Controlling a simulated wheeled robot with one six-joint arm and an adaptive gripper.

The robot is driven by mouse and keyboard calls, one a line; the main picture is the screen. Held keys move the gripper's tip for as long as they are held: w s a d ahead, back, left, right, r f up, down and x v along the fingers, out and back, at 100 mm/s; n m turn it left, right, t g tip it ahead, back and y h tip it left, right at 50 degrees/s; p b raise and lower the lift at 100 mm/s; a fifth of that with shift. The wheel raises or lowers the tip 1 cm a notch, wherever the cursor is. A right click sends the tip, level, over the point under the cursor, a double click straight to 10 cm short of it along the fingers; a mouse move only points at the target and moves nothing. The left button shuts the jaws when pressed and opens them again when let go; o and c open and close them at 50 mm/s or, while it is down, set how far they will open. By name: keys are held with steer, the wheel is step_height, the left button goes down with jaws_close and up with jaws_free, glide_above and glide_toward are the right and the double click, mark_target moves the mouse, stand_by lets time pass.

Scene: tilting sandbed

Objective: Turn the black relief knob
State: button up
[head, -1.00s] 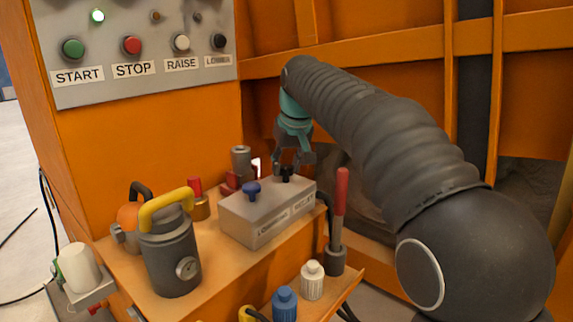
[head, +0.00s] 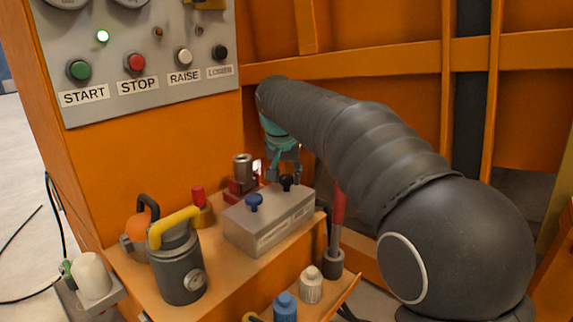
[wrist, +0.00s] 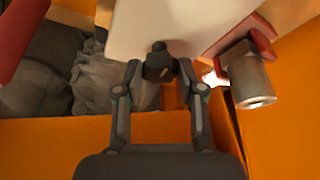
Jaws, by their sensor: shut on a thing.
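The black relief knob (head: 287,182) stands on top of a grey box (head: 245,238) at its far right, beside a blue knob (head: 254,201). In the head view my gripper (head: 286,172) is at the black knob, coming from behind and above. In the wrist view the black knob (wrist: 158,62) sits between the two fingers of my gripper (wrist: 158,68). My gripper is shut on the knob. The exact finger contact is hard to make out in both views.
A red-based metal cylinder (head: 242,172) stands close left of my gripper. A red-handled lever (head: 338,215) is at the right of the box. A grey canister with a yellow handle (head: 178,265) stands front left. Orange panels rise behind.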

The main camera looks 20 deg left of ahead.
steer(key=m+h+p, duration=0.1)
steer(key=m+p, duration=0.1)
steer(key=m, duration=0.1)
steer(key=m+h+p, duration=0.1)
steer(key=m+p, duration=0.2)
steer(key=shift+a+r+g, duration=0.15)
steer(key=shift+g, duration=0.15)
steer(key=m+h+p, duration=0.1)
steer(key=m, duration=0.1)
steer(key=m+g+h, duration=0.1)
steer(key=m, duration=0.2)
steer(key=shift+a+f+p, duration=0.1)
steer(key=shift+f+p, duration=0.1)
steer(key=shift+p, duration=0.15)
steer(key=shift+m, duration=0.4)
steer(key=o, duration=1.1)
steer(key=shift+v, duration=5.95)
